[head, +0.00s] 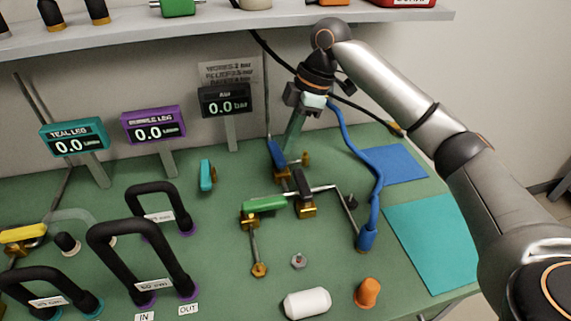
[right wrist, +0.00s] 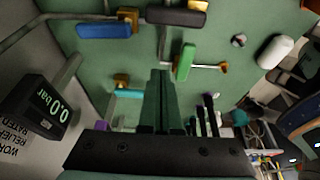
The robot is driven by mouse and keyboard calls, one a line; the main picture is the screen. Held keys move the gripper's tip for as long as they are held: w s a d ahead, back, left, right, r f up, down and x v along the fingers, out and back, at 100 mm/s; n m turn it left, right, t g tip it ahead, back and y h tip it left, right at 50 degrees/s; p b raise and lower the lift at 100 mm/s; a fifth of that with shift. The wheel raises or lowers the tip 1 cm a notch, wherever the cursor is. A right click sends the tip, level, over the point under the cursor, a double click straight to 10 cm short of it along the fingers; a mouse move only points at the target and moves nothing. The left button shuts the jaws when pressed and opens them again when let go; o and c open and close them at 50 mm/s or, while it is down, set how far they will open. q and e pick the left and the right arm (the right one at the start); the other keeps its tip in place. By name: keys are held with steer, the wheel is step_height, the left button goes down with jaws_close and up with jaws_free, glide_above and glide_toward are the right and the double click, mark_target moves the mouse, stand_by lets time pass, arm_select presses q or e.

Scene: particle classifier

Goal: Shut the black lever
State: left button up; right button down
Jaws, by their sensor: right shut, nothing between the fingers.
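The black lever (head: 302,182) sits on a brass valve (head: 306,209) in the thin pipework on the green bench. It lies crosswise to the thin pipe beside it. My right gripper (head: 291,150) is shut and empty, fingers pointing down, behind the black lever and close to the blue lever. In the right wrist view its closed fingers (right wrist: 161,75) point toward the pipework, apart from the black lever. My left gripper is not in view.
A blue lever (head: 276,152) and a green lever (head: 264,203) stand close by. A blue hose (head: 369,165) runs to the right. The black display (head: 224,101) stands behind left, under the shelf (head: 200,45). Black looped hoses (head: 130,232) fill the left. Mats (head: 432,240) lie right.

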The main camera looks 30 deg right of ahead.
mark_target(302, 187)
steer(key=shift+s, duration=0.15)
steer(key=b+x, duration=0.1)
steer(key=x, duration=0.9)
steer(key=shift+f, duration=0.15)
steer(key=d, duration=0.2)
steer(key=shift+s+d+b, duration=0.3)
steer(key=shift+s+d, duration=0.05)
steer(key=shift+d, duration=0.05)
steer(key=shift+s+d, duration=0.15)
steer(key=shift+d, duration=0.35)
steer(key=shift+r, duration=0.25)
